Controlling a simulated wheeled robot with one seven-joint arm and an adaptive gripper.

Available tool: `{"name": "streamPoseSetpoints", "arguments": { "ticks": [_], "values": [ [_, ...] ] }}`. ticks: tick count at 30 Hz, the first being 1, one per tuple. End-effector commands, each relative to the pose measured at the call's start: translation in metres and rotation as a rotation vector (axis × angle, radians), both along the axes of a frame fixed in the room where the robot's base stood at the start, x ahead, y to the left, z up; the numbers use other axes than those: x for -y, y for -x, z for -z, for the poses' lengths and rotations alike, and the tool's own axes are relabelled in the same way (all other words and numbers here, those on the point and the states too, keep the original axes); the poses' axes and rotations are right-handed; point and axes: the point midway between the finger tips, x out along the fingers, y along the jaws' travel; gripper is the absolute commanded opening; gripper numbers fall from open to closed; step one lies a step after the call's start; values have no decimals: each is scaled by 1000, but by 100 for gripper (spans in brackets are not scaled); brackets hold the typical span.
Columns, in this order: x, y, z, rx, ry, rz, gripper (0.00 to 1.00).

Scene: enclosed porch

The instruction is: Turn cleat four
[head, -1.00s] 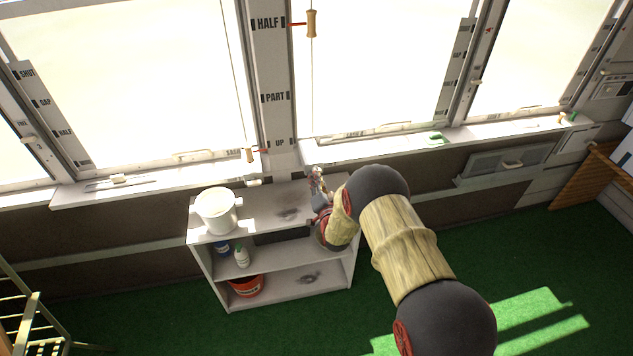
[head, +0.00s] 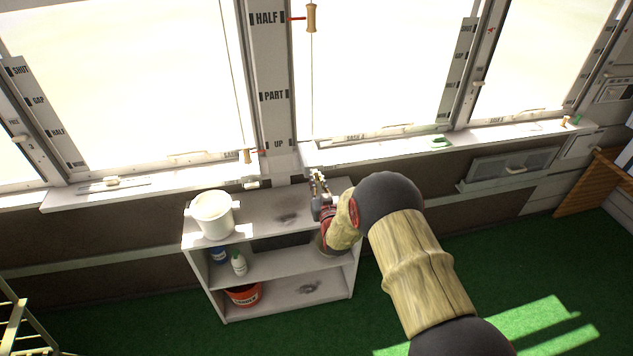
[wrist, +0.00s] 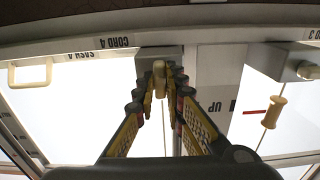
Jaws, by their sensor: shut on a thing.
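Cleat four is a small grey block (wrist: 150,57) with a pale tan lever, under the sill beside the label CORD 4 in the wrist view, which is upside down. My gripper (wrist: 160,82) is shut on the lever, its two yellow-and-black fingers meeting on it from both sides. The fingers partly hide the lever, so its exact angle is hard to tell. In the head view my gripper (head: 318,181) is at the sill's underside, right of the window post, and my arm hides part of the shelf there.
Another grey cleat (wrist: 283,62) and a hanging cord with a wooden toggle (wrist: 274,111) are to the right in the wrist view. Below the sill stands a white shelf (head: 268,267) with a white bucket (head: 213,213) on top. Green floor lies open at the right.

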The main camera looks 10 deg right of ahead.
Motion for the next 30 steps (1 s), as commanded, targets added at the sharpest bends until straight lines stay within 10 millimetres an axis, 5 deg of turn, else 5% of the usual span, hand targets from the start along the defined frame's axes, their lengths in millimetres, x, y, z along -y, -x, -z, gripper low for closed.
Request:
{"name": "streamPoseSetpoints", "arguments": {
  "ticks": [17, 18, 30],
  "values": [
    [0, 1, 3, -5, 35, 0, 0],
    [0, 1, 3, -5, 35, 0, 12],
    [0, 0, 1, -2, 34, 0, 30]
  ]
}}
